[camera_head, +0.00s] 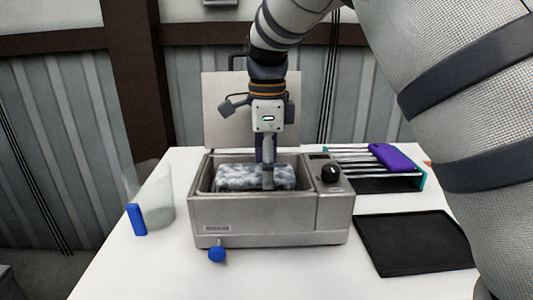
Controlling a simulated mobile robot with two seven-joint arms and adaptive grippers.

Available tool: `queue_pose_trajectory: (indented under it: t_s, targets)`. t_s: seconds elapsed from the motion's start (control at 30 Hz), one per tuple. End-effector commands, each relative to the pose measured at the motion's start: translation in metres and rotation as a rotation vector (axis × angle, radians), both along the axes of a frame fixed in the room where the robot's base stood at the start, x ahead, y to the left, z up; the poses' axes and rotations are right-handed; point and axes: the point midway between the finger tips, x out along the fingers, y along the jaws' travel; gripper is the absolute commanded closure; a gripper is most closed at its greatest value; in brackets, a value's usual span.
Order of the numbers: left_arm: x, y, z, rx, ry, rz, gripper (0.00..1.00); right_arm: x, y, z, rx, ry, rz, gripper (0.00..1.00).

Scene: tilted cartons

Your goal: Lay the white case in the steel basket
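A mottled white-and-grey block, which looks to be the white case (236,178), is inside the open steel tank (250,216). Its lower part is hidden by the tank's front wall. I cannot make out a separate basket in the tank. My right gripper (264,172) reaches down into the tank at the block. One finger shows in front of the block and the other seems to pass behind it. Whether they press on it cannot be told. My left gripper is not in view.
The tank's raised lid (222,108) stands behind it. A black knob (330,173) and blue-tipped handle (217,254) stick out. A clear blue-edged item (138,219) is at left. At right are a rack (345,160) with a purple item (391,157) and a black tray (414,243).

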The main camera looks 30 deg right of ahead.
Motion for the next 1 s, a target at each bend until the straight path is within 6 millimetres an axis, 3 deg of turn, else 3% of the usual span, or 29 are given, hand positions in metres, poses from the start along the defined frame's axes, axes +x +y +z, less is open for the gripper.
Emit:
queue_pose_trajectory:
  t_s: [0.4,1.0]
  targets:
    - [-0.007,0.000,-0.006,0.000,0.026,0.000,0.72,-0.001,0.000,-0.044,0.000,0.004,-0.001,0.62]
    - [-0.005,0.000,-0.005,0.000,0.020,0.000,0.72,0.000,0.000,-0.056,0.000,0.001,0.000,0.62]
